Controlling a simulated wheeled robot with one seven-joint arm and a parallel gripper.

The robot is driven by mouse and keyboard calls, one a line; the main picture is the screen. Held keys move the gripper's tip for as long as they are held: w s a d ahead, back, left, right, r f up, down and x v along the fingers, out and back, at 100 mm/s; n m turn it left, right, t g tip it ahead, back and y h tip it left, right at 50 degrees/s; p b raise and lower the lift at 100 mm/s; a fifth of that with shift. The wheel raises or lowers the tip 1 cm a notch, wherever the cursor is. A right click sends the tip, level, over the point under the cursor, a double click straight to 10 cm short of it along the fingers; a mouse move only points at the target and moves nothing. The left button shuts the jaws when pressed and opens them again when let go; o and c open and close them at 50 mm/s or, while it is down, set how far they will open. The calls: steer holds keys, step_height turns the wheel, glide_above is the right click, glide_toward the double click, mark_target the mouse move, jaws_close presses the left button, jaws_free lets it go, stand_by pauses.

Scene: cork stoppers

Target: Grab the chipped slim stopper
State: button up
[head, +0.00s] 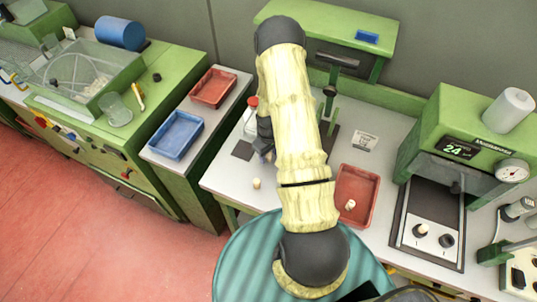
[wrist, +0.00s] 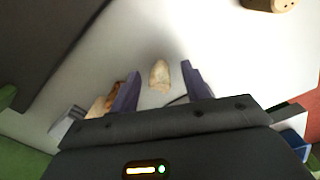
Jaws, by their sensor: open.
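A slim, pale, tapered stopper (wrist: 159,75) lies on the white tabletop in the wrist view, between and slightly beyond the two purple fingers of my gripper (wrist: 160,70). The fingers are apart, with a gap on each side of it. Its end looks uneven, but blur hides whether this is a chip. A second, thicker stopper (wrist: 270,4) with dark spots is cut off at the top right. In the head view, my gripper (head: 264,142) is low over the table, partly hidden by my arm. A cork stopper (head: 257,183) stands in front of it.
A red tray (head: 372,214) on the right holds another stopper (head: 350,205). A blue tray (head: 176,134) and a red tray (head: 213,88) stand on the left side stand. A red-capped bottle (head: 251,115) is close beside my gripper. A green press (head: 450,130) stands at right.

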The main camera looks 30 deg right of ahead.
stand_by(0.5)
jaws_close()
step_height(320, 180, up, 10)
steer(key=b, duration=0.3)
stand_by(0.5)
stand_by(0.4)
